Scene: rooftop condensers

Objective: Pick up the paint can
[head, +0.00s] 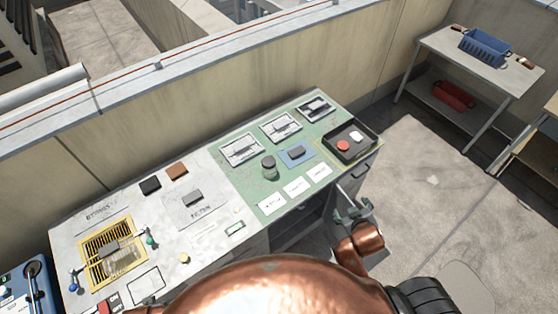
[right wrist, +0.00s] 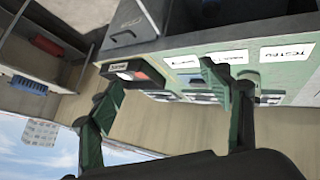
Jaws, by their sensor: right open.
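I see nothing that is clearly a paint can. A small grey-green cylinder with a dark top (head: 269,167) stands upright on the green half of the bench; I cannot tell whether it is the can. My right gripper (head: 352,208) is beside the bench's right front edge, apart from the cylinder. In the right wrist view its two green fingers (right wrist: 163,85) are spread wide with nothing between them. My left gripper is not in view.
The bench holds a black tray (head: 349,141) with red and white pieces, white label cards (head: 295,186) and a yellow-framed grille (head: 113,254). A side table (head: 478,70) carries a blue basket (head: 484,46), with a red basket (head: 453,95) below. Floor (head: 425,180) between is clear.

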